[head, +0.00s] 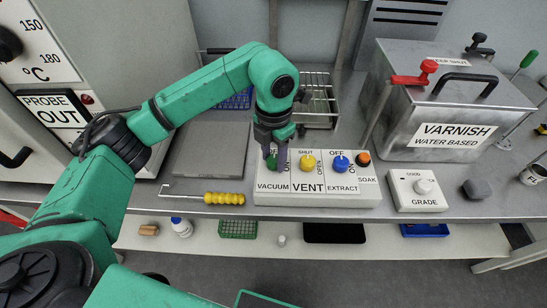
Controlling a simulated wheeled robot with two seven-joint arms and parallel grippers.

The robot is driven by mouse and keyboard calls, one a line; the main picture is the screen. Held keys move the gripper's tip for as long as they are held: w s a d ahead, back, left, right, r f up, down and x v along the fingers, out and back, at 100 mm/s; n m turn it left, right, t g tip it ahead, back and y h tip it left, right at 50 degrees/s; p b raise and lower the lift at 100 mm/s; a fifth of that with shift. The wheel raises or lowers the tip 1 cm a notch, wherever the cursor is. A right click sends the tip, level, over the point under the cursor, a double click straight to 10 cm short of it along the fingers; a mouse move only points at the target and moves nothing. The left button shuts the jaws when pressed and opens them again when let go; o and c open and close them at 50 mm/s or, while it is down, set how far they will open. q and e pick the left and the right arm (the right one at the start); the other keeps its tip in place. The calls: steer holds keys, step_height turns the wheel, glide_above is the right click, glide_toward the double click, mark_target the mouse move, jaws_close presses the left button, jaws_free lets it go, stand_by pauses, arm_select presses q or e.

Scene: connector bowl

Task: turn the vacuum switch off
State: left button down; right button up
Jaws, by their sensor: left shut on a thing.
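The white control panel (318,187) sits at the front edge of the metal bench. Its left section is labelled VACUUM and carries a green knob, the vacuum switch (271,163). My left gripper (275,160) comes down from above and is shut on this knob. The fingers hide much of the knob and part of the ON/OFF marks, so I cannot tell its exact setting. To its right on the panel are a yellow VENT knob (308,163), a blue EXTRACT knob (340,163) and an orange SOAK button (363,158). My right gripper is not in view.
A metal VARNISH tank (440,110) with a red-handled valve stands at the right. A GRADE box (416,190) is right of the panel. A yellow-handled hook tool (224,198) lies left of it. A wire rack (318,105) stands behind.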

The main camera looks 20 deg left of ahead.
mark_target(274, 158)
arm_select(q)
steer(key=shift+w+r+n, duration=0.1)
steer(key=shift+r+n, duration=0.1)
steer(key=shift+n, duration=0.3)
steer(key=shift+c, duration=1.9)
jaws_free()
steer(key=shift+f, duration=0.1)
step_height(274, 158, up, 15)
steer(key=shift+f+p, duration=0.2)
steer(key=shift+p, duration=0.15)
